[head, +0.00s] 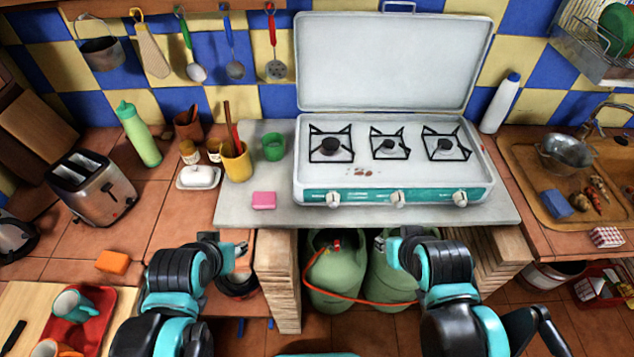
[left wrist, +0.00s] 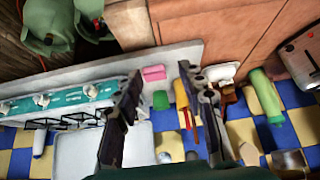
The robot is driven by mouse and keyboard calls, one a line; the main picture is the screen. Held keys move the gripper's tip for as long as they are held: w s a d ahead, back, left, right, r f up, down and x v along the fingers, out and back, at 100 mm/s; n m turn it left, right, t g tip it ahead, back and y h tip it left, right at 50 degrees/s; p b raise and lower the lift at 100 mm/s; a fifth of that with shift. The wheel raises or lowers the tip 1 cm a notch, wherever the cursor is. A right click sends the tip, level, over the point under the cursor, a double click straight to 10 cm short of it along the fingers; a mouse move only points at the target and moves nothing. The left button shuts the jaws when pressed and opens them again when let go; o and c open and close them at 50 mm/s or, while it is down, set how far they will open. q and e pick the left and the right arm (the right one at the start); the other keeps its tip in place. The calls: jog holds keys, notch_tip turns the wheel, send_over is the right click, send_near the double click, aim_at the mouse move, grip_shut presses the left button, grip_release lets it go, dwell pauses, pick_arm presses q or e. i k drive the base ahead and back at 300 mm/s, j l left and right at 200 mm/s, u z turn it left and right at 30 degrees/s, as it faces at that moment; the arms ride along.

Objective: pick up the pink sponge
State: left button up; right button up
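The pink sponge (head: 264,200) lies flat on the grey slab, near its front edge and left of the stove. It also shows in the left wrist view (left wrist: 154,73), between my open fingers but farther away. My left gripper (head: 240,246) is in front of the counter, below and left of the sponge, not touching it. In the left wrist view my left gripper (left wrist: 158,85) has its two fingers spread with nothing between them. My right gripper (head: 382,243) is in front of the counter below the stove; its fingers are small and partly hidden by the arm.
The stove (head: 392,191) stands right of the sponge. A green cup (head: 273,148), yellow utensil cup (head: 236,163) and white butter dish (head: 198,177) stand behind and left of it. An orange sponge (head: 112,262) and blue sponge (head: 556,203) lie farther off. The slab around the pink sponge is clear.

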aim_at(260, 199)
jog(key=i+l, duration=0.15)
jog(key=l, duration=0.15)
jog(key=i+l, duration=0.15)
jog(key=l, duration=0.2)
jog(key=i+l+u, duration=0.1)
jog(key=l, duration=0.2)
jog(key=i+l, duration=0.15)
jog(key=l, duration=0.2)
